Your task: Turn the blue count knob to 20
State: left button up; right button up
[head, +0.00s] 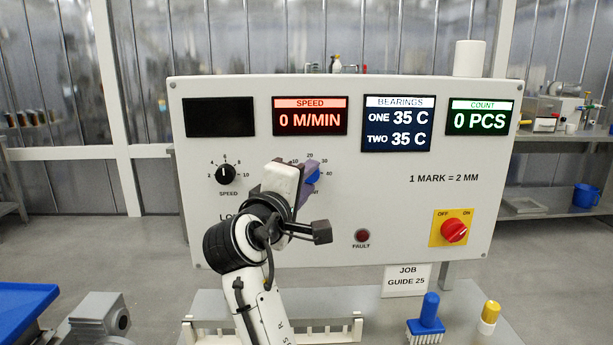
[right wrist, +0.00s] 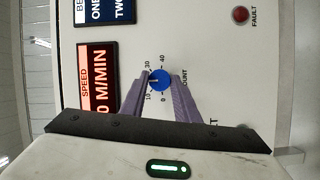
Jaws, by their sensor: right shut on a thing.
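The blue count knob (head: 314,176) is on the white panel, partly hidden behind my right gripper in the head view. It shows clearly as a blue disc in the right wrist view (right wrist: 161,82). Its pale pointer line points left there, toward the panel's top, between the 10 and 30 marks. The 20 label (head: 310,155) is above the knob in the head view. My right gripper (head: 309,178) has its purple fingers on both sides of the knob, shut on it. The count display (head: 480,118) reads 0 PCS. My left gripper is not in view.
A black speed knob (head: 226,174) is left of my right arm. A red off/on switch (head: 454,232) and a fault lamp (head: 362,235) are lower right. A blue-handled brush (head: 428,318) and a yellow-capped bottle (head: 489,317) stand in front.

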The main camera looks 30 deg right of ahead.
dwell(0.6)
jog(key=o, duration=1)
jog(key=shift+o, duration=0.2)
